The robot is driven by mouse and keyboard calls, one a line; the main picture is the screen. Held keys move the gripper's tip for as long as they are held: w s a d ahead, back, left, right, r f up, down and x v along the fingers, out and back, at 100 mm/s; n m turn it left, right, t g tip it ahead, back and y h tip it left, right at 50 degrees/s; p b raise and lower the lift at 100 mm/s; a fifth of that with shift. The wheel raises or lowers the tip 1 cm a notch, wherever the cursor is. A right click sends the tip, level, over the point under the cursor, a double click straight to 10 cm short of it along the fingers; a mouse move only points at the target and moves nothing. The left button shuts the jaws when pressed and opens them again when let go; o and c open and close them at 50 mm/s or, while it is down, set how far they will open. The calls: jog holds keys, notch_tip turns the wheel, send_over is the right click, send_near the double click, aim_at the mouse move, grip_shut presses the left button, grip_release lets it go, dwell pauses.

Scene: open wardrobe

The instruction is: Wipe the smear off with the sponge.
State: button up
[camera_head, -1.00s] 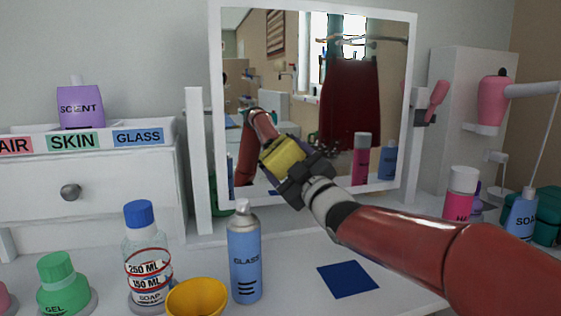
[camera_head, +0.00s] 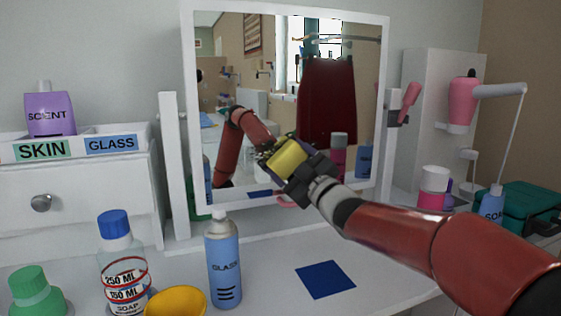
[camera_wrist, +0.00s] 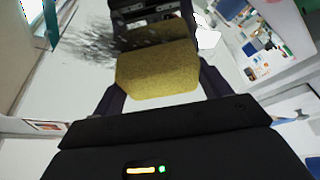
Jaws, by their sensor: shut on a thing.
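My gripper (camera_head: 290,165) is shut on a yellow sponge (camera_head: 286,154) and holds it up in front of the mirror (camera_head: 222,112). In the wrist view the sponge (camera_wrist: 158,70) sits between the dark fingers. A dark, streaky smear (camera_wrist: 88,42) shows just beyond the sponge and to its left in the wrist view. In the head view the smear is mostly hidden or too faint to make out near the sponge. The mirror also reflects my arm and gripper. I cannot tell whether the sponge touches the glass.
A blue GLASS spray can (camera_head: 224,262), a soap bottle (camera_head: 122,262), a yellow bowl (camera_head: 176,302) and a green gel bottle (camera_head: 38,292) stand at the front left. A blue square (camera_head: 325,279) lies on the counter. A pink-and-white bottle (camera_head: 432,188) stands right of the mirror.

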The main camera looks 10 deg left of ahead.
aim_at(306, 160)
jog(key=shift+w+d+r+p, duration=0.1)
jog(key=shift+w+d+p, duration=0.15)
jog(key=shift+w+d, duration=0.4)
jog(key=shift+w+d+p, duration=0.2)
jog(key=shift+w+d, duration=0.15)
jog(key=shift+d, duration=0.5)
jog(key=shift+w+d+p, duration=0.1)
jog(key=shift+w+d, duration=0.5)
jog(key=shift+d, duration=0.45)
jog(key=shift+w+d+p, duration=0.15)
jog(key=shift+w+d, duration=0.5)
jog(key=shift+d, duration=0.35)
jog(key=shift+w+d+p, duration=0.1)
jog(key=shift+w+d, duration=0.5)
jog(key=shift+d, duration=0.45)
jog(key=shift+d+f, duration=0.1)
jog(key=shift+f, duration=0.1)
jog(key=shift+r, duration=0.1)
